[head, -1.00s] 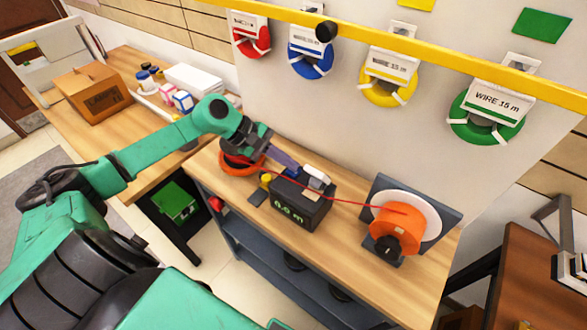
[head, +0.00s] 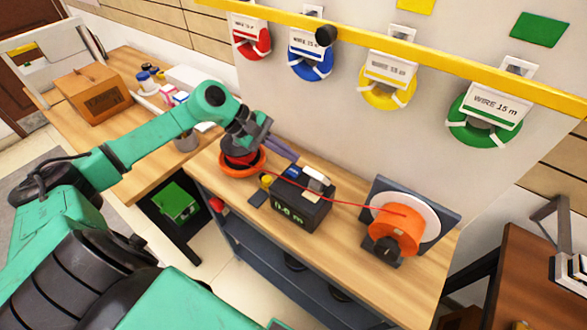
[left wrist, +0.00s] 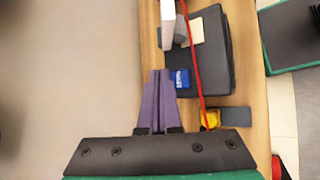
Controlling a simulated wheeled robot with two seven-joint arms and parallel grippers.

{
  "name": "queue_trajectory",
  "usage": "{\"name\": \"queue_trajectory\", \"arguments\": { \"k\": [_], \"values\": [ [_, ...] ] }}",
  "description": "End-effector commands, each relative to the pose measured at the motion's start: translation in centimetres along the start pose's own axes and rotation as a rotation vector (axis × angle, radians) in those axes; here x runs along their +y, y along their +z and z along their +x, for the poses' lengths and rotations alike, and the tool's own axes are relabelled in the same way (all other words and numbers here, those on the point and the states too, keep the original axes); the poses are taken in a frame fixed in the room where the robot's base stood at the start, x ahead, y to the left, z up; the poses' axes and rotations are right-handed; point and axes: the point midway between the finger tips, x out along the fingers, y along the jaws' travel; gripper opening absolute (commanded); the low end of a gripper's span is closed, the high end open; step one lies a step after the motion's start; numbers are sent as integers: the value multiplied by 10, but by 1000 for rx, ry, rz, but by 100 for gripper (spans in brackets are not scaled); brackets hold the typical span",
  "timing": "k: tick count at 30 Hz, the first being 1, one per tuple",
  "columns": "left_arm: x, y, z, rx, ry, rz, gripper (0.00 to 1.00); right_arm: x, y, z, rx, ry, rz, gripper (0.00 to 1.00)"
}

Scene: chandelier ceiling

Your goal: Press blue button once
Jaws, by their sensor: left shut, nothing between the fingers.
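The blue button (head: 293,172) is on top of a dark measuring box (head: 301,203) with a green number display, on the workbench. It also shows in the left wrist view (left wrist: 179,78), just right of the fingertips. My left gripper (head: 295,157) is shut and empty, its purple fingers pointing toward the box from behind and left. It appears to be apart from the button. The fingers also show in the left wrist view (left wrist: 160,72). My right gripper is not in view.
A red wire runs across the box from the orange spool (head: 242,163) to the orange winder (head: 395,235). A white block (head: 316,173) and yellow piece (head: 267,181) are close to the button. Wire coils hang on the wall behind, below a yellow rail (head: 430,66).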

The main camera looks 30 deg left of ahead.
Motion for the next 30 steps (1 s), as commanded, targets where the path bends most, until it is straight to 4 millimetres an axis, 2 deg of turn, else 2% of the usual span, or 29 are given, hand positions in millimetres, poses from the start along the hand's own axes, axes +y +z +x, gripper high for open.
{"name": "queue_trajectory", "arguments": {
  "k": [9, 30],
  "values": [
    [16, 16, -22, 1, 1, 0, 0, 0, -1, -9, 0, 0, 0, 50],
    [16, 16, -22, 0, -1, -1, 0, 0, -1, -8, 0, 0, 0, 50]
  ]
}}
